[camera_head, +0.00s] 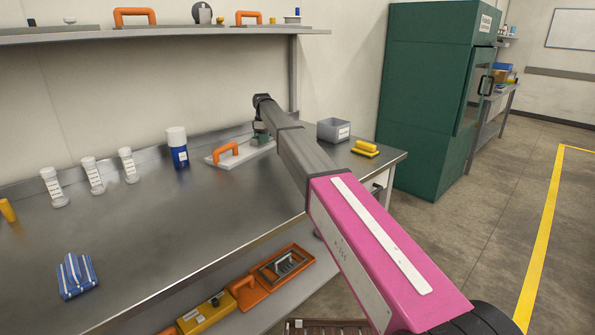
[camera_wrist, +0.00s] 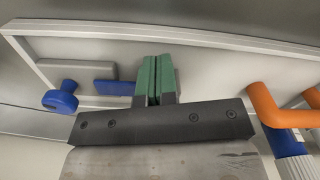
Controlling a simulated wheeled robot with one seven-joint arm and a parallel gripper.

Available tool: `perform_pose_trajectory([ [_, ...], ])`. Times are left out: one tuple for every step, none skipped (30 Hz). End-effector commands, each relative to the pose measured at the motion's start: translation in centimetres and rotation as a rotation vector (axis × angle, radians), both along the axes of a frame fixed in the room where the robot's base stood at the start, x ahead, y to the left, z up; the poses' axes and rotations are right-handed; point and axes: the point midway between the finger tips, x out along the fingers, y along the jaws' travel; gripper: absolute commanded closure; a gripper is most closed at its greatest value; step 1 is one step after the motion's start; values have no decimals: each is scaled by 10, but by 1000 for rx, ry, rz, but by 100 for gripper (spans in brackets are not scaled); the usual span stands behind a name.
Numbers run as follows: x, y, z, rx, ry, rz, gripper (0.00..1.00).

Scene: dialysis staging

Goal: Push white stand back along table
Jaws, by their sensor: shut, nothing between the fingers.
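The white stand (camera_head: 218,158) is a low, flat base with an orange handle (camera_head: 233,150) on the table (camera_head: 190,215), near the back wall. My arm hides its right part. In the wrist view, the stand (camera_wrist: 215,72) is a pale panel with a raised rim, a blue knob (camera_wrist: 62,97) and an orange handle (camera_wrist: 268,105). My gripper (camera_head: 262,138) is over the stand's right part; its green fingers (camera_wrist: 152,62) are together and hold nothing. I cannot tell whether the fingertips touch the stand.
A white-and-blue bottle (camera_head: 178,148) stands left of the stand, with several white jars further left. A grey bin (camera_head: 334,130) and yellow blocks (camera_head: 365,149) are to the right. A striped cloth (camera_head: 77,275) lies at front left. The table's middle is clear.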

Motion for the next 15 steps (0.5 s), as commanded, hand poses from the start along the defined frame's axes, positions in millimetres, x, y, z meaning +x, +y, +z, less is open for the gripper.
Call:
perform_pose_trajectory([
  [3, 2, 0, 0, 0, 0, 100],
  [4, 3, 0, 0, 0, 0, 100],
  [5, 4, 0, 0, 0, 0, 100],
  [6, 5, 0, 0, 0, 0, 100],
  [7, 6, 0, 0, 0, 0, 100],
  [8, 7, 0, 0, 0, 0, 100],
  [9, 8, 0, 0, 0, 0, 100],
  [10, 9, 0, 0, 0, 0, 100],
  [11, 10, 0, 0, 0, 0, 100],
  [12, 11, 0, 0, 0, 0, 100],
  [13, 12, 0, 0, 0, 0, 100],
  [14, 13, 0, 0, 0, -1, 100],
  [15, 14, 0, 0, 0, -1, 100],
  [16, 15, 0, 0, 0, -1, 100],
  [17, 16, 0, 0, 0, -1, 100],
])
